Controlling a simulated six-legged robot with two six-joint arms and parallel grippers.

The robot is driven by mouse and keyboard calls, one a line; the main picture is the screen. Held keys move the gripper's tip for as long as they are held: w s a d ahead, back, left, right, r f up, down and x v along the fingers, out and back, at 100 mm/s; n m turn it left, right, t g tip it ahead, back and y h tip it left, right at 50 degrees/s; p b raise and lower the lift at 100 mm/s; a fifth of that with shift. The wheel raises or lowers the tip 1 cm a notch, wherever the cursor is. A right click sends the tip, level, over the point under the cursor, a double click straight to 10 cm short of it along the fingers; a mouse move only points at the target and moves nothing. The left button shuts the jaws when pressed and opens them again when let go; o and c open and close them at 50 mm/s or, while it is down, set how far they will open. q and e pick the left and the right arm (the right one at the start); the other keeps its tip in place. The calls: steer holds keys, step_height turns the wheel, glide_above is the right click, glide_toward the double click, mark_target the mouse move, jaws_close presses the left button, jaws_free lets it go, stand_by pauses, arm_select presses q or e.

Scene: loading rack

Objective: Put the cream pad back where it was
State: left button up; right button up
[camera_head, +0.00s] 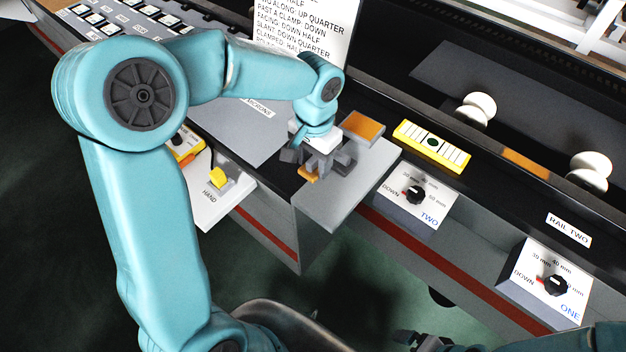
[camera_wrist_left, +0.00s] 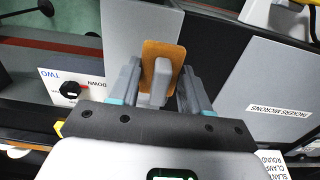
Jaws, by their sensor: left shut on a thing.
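My left gripper (camera_head: 318,163) is over the end of a grey block (camera_head: 345,190), with the arm coming in from the left. It is shut on an orange-tan pad (camera_wrist_left: 150,52), whose side edges lie between the two fingers in the wrist view. A grey upright tab (camera_wrist_left: 159,84) stands on the pad. Only a small orange part (camera_head: 308,175) shows under the gripper in the head view, so I cannot tell if it touches the block. No plainly cream pad shows. My right gripper (camera_head: 425,342) is partly seen at the bottom edge.
A yellow-edged gauge (camera_head: 431,146), dial TWO (camera_head: 416,196) and dial ONE (camera_head: 557,284) are to the right.

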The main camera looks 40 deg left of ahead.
mark_target(315, 158)
arm_select(q)
step_height(315, 158, down, 3)
steer(key=shift+d+r, duration=0.1)
steer(key=shift+w+f, duration=0.1)
steer(key=shift+f, duration=2.3)
steer(key=shift+f, duration=0.15)
steer(key=o, duration=0.9)
step_height(315, 158, up, 12)
steer(key=shift+r, duration=0.25)
